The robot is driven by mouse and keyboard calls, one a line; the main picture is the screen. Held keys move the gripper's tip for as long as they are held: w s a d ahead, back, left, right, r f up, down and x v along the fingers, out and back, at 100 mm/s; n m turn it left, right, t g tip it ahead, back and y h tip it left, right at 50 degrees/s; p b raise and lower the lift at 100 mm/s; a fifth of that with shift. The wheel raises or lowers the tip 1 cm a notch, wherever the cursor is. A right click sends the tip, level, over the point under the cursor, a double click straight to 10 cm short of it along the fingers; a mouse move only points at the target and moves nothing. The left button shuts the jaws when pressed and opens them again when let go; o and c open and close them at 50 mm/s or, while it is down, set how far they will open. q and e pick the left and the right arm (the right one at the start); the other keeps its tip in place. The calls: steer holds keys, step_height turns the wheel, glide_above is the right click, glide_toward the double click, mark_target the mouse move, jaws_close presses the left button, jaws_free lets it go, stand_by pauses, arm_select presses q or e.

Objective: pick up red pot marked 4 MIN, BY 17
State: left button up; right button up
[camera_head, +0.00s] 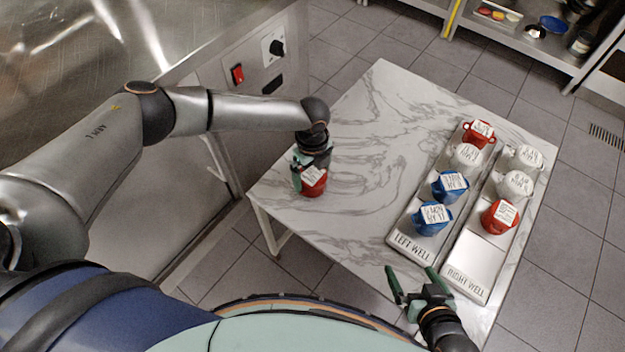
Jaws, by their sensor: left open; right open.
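A red pot (313,188) with a white label on top stands on the marble table near its left edge. My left gripper (309,170) is open right at this pot, with a green finger along its left side; the gripper hides part of the pot. I cannot tell if the fingers touch it. Another red pot (481,142) stands at the far end of the left tray, and a third red pot (493,226) stands in the right tray. The label writing is too small to read surely. My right gripper (411,274) is open and empty near the table's front edge.
The tray marked LEFT WELL (398,243) also holds a white pot (463,160) and two blue pots (439,198). The tray marked RIGHT WELL (466,283) also holds two white pots (513,189); its near end is bare. The table's middle is clear.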

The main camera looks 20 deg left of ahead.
arm_select(q)
steer(key=c, duration=1.4)
steer(key=shift+r, duration=0.1)
